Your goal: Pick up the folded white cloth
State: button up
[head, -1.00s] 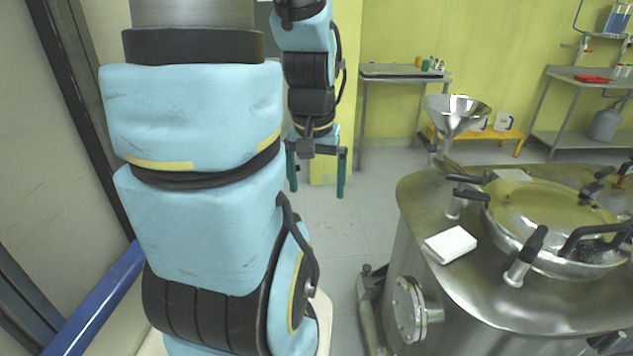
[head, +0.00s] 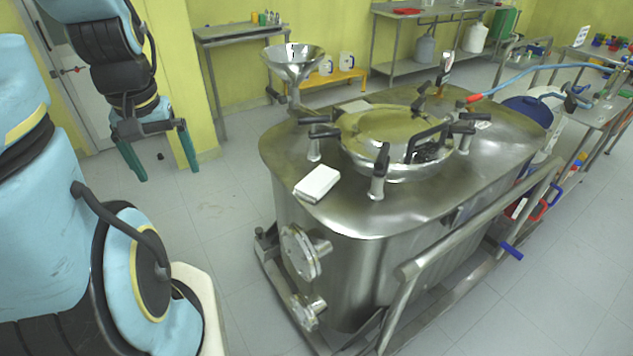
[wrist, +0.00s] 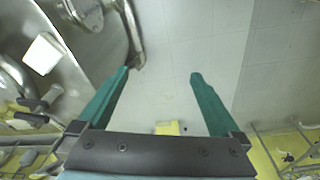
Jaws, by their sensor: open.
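The folded white cloth (head: 317,184) lies flat on the near left part of the steel reactor's top (head: 360,212), left of the round lid. It also shows at the upper left of the wrist view (wrist: 43,54). My gripper (head: 166,174) has its two green fingers spread apart and pointing down, with nothing between them. It hangs over the floor, left of the reactor and well apart from the cloth. In the wrist view the open fingers (wrist: 160,78) have bare floor beyond them.
The domed lid (head: 395,140) with black-handled clamps stands close beside the cloth. A steel funnel (head: 293,62) rises behind it. A flanged port (head: 302,252) sticks out of the reactor's side, and a steel rail (head: 480,220) runs along the front. Floor between gripper and reactor is clear.

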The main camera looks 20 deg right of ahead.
jog(key=shift+d, duration=0.1)
jog(key=m+g+b, duration=0.1)
jog(key=m+g, duration=0.1)
jog(key=m, duration=0.8)
send_near(313, 184)
notch_tip(313, 184, down, 3)
jog(key=shift+d+r+p, duration=0.15)
jog(key=shift+r+p, duration=0.05)
jog(key=shift+p, duration=0.25)
jog(key=shift+s+f+p, duration=0.1)
jog(key=shift+f+p, duration=1.05)
jog(key=shift+f, duration=1.8)
jog(key=shift+c, duration=0.4)
